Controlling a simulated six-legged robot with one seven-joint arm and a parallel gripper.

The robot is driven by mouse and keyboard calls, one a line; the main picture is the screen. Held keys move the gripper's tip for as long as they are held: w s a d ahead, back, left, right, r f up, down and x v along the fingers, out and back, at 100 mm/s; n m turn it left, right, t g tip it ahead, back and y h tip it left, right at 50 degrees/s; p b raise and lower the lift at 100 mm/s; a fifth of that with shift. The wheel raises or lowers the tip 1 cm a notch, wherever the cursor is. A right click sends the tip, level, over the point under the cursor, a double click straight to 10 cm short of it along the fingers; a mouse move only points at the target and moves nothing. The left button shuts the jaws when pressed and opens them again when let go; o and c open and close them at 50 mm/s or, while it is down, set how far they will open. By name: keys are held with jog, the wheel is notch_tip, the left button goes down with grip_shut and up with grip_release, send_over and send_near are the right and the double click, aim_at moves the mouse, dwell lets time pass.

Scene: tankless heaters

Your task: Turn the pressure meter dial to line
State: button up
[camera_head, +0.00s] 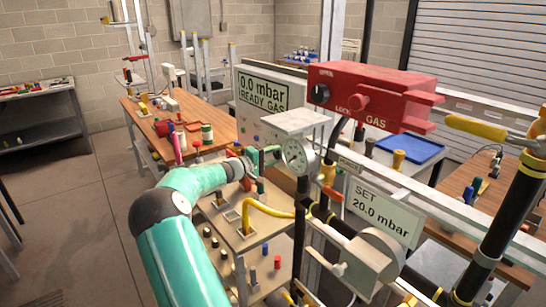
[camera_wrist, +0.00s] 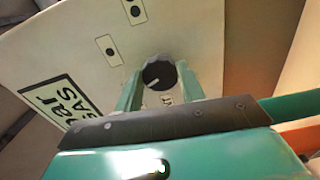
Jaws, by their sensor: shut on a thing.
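The pressure meter (camera_head: 243,109) is a pale panel whose display reads "0.0 mbar READY GAS" in the head view. Its panel face (camera_wrist: 190,35) fills the upper part of the wrist view, tilted, with the display at left. A round black dial (camera_wrist: 157,76) with a white pointer mark sits on this face. My gripper (camera_wrist: 159,72) has one green finger on each side of the dial and is shut on it. The pointer mark slants toward the lower left in the wrist view. In the head view my gripper (camera_head: 258,160) is at the lower part of the meter, and the dial is hidden there.
A round gauge (camera_head: 295,156) is close right of my gripper. A red gas box (camera_head: 372,92) stands above right, and a "SET 20.0 mbar" sign (camera_head: 383,211) is below it. A yellow hose (camera_head: 268,211) and small stand lie below my gripper. A wooden workbench (camera_head: 140,110) is behind.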

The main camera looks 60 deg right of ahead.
jog(key=shift+w, duration=0.1)
jog(key=o, duration=1)
jog(key=shift+a, duration=0.1)
jog(key=v, duration=1.3)
jog(key=shift+w+a, duration=0.15)
jog(key=shift+a, duration=0.15)
jog(key=shift+a, duration=0.1)
